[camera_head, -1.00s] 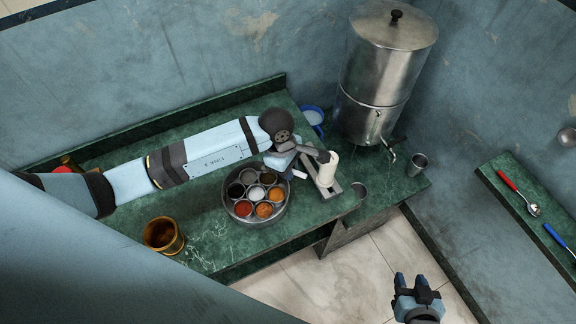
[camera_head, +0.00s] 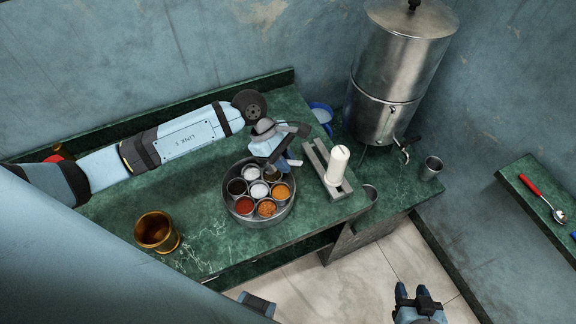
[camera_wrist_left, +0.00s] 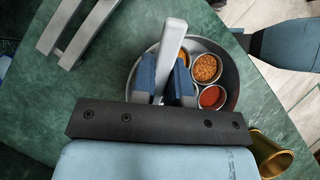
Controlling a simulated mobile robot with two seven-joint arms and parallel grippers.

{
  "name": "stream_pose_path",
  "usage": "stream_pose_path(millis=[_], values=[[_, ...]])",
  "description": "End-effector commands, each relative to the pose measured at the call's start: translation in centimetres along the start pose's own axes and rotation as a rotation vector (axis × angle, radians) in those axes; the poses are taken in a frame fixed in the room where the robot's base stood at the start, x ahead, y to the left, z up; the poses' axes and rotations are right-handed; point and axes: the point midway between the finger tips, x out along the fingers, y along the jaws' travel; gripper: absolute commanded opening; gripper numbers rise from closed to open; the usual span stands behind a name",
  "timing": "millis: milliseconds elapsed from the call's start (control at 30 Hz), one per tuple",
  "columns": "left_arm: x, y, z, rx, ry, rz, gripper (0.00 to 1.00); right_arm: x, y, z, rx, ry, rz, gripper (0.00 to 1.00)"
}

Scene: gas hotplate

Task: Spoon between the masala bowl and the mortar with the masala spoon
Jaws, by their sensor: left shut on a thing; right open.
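The masala bowl is a round steel tin (camera_head: 287,208) with several small cups of coloured spices, on the green counter. The brass mortar (camera_head: 158,232) stands to its left. The mortar also shows at the lower right of the left wrist view (camera_wrist_left: 272,152). My left gripper (camera_head: 283,165) is over the back right of the tin. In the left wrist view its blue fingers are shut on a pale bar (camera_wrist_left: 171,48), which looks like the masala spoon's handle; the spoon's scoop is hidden. My right gripper (camera_head: 417,298) is open and empty, over the floor, away from the counter.
A white cylinder (camera_head: 338,165) stands by a grey slotted stand (camera_head: 319,160) right of the tin. A large steel dispenser (camera_head: 390,85) and a steel cup (camera_head: 432,167) are behind. A red-handled spoon (camera_head: 530,185) lies on the right ledge. The counter between tin and mortar is clear.

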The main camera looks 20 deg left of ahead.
Motion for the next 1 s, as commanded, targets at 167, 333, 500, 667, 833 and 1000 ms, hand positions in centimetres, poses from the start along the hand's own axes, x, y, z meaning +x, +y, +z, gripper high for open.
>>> stream_pose_path(millis=[167,333,500,667,833,1000], values=[[1.2,0.0,-1.0,0.0,-0.019,0.0,0.0,1.1,0.1,1.7,-0.001,-0.001,0.0,0.43],[2.3,0.0,-1.7,0.0,-0.018,0.0,0.0,1.8,0.2,2.9,-0.002,-0.004,0.002,0.43],[3.0,0.0,-2.1,0.0,-0.018,0.0,0.0,2.3,0.5,3.9,-0.003,-0.007,0.006,0.43],[3.3,0.0,-2.3,0.0,-0.018,0.0,0.0,2.5,0.5,4.1,-0.003,-0.007,0.007,0.43],[3.3,0.0,-2.3,0.0,-0.018,0.0,0.0,2.5,0.5,4.0,-0.003,-0.004,0.007,0.43],[3.3,0.0,-2.3,-0.001,-0.017,0.0,0.0,2.4,0.5,3.7,-0.003,0.002,0.006,0.43]])
